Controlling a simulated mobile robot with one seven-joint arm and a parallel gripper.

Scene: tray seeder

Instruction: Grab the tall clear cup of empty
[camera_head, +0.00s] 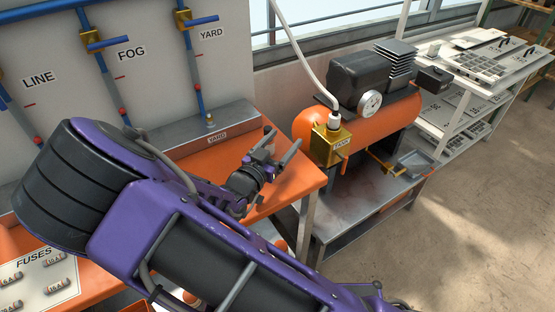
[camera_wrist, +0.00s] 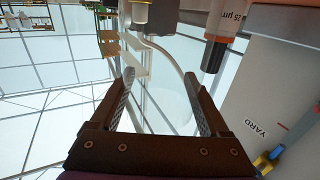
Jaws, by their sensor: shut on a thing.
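My gripper (camera_head: 277,146) is above the right end of the orange bench in the head view, its two fingers apart and pointing up and right. In the wrist view the fingers of my gripper (camera_wrist: 160,88) stand on either side of a pale, see-through area with a faint curved edge. I take this to be the clear cup (camera_wrist: 172,95), held between the fingers; its outline is hard to make out. In the head view I cannot make out the cup.
A cylinder marked 25 µm (camera_wrist: 226,25) shows in the wrist view. Floor at right is clear.

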